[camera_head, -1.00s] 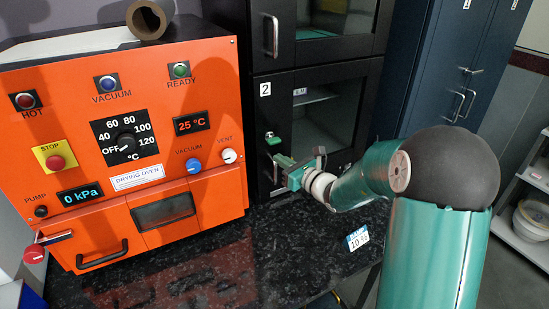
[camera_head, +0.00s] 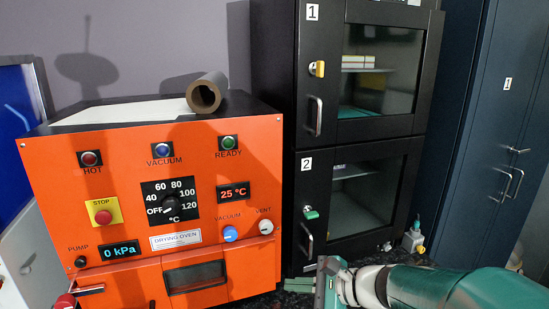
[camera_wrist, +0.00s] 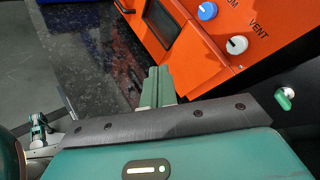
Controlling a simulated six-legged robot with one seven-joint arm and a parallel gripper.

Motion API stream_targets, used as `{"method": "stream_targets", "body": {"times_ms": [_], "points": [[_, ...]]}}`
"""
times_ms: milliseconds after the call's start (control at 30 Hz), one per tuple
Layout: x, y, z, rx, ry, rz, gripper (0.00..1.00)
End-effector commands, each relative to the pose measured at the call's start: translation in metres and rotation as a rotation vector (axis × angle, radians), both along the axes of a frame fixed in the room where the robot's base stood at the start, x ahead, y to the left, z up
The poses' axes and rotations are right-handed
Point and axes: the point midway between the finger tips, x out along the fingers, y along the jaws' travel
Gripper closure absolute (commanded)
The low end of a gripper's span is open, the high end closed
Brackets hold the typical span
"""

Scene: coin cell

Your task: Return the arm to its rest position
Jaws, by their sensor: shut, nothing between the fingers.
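My gripper (camera_head: 326,283) is at the bottom of the head view, in front of the lower black cabinet, with my green arm reaching in from the right. In the wrist view its two green fingers (camera_wrist: 157,88) are together and hold nothing. They point toward the dark speckled countertop (camera_wrist: 100,50) and the orange drying oven (camera_wrist: 205,40). In the head view the oven (camera_head: 165,215) stands to the left of the gripper, and a gap shows between them.
A black cabinet with door 1 (camera_head: 390,70) above door 2 (camera_head: 375,185) stands behind. Its green knob (camera_head: 311,213) and handle are close to my gripper. A brown tube (camera_head: 207,92) lies on the oven. Blue lockers (camera_head: 500,120) stand right. A small bottle (camera_head: 413,238) stands by the cabinet.

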Motion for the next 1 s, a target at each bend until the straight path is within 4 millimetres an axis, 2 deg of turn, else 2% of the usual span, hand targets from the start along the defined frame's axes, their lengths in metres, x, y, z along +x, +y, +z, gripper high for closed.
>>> {"method": "stream_targets", "body": {"times_ms": [33, 100, 233, 367, 500, 600, 733, 1000], "points": [[-0.019, 0.006, 0.003, -0.101, -0.047, 0.077, 1.0], [-0.044, 0.008, 0.002, -0.25, -0.106, 0.185, 1.0], [-0.084, 0.0, -0.001, -0.529, -0.224, 0.377, 1.0], [-0.117, -0.021, -0.001, -0.81, -0.348, 0.555, 1.0], [-0.141, -0.052, 0.007, -1.115, -0.479, 0.728, 1.0], [-0.152, -0.074, 0.016, -1.304, -0.554, 0.823, 1.0], [-0.159, -0.093, 0.026, -1.465, -0.611, 0.901, 1.0], [-0.161, -0.1, 0.029, -1.52, -0.625, 0.93, 1.0]]}}
